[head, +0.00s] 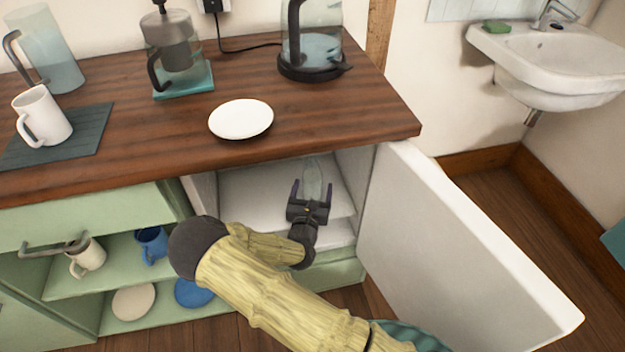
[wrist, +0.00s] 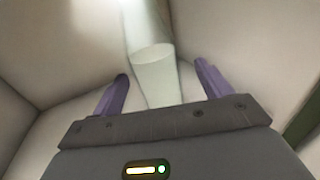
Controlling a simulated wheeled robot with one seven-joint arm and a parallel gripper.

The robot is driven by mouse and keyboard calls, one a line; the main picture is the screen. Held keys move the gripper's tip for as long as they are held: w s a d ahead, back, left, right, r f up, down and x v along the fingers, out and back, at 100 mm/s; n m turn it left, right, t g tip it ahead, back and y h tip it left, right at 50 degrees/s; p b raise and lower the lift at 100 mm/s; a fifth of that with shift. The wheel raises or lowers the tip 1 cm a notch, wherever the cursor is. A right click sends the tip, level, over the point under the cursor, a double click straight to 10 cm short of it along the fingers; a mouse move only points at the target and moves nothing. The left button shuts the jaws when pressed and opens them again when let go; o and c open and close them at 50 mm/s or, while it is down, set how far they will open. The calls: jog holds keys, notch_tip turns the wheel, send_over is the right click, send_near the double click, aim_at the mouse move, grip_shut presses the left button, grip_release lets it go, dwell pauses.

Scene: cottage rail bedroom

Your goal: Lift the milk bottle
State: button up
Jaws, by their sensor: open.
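The milk bottle (head: 313,177) is a clear, whitish bottle standing inside the open white-lined compartment under the counter. In the wrist view the bottle (wrist: 158,75) is pale and translucent, rising between and beyond the fingertips. My gripper (head: 311,190) reaches into the compartment from the front. Its two purple fingers are spread, one on each side of the bottle; in the wrist view the open gripper (wrist: 162,78) shows a gap on both sides of it. I cannot tell how far the fingers reach along the bottle.
The compartment's white door (head: 455,250) stands open to the right. The wooden counter (head: 330,115) overhangs above, with a white plate (head: 241,119) and a kettle (head: 312,45). Green shelves to the left hold a cream mug (head: 87,258) and a blue mug (head: 152,245).

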jog(key=w+b, duration=0.2)
jog(key=w, duration=0.3)
jog(key=shift+w+r, duration=0.1)
jog(key=shift+w, duration=0.05)
dwell(0.3)
jog(key=shift+r, duration=0.1)
jog(key=c, duration=1.4)
jog(key=shift+r, duration=0.25)
jog(key=shift+r+p, duration=1.95)
jog(key=shift+r, duration=2.75)
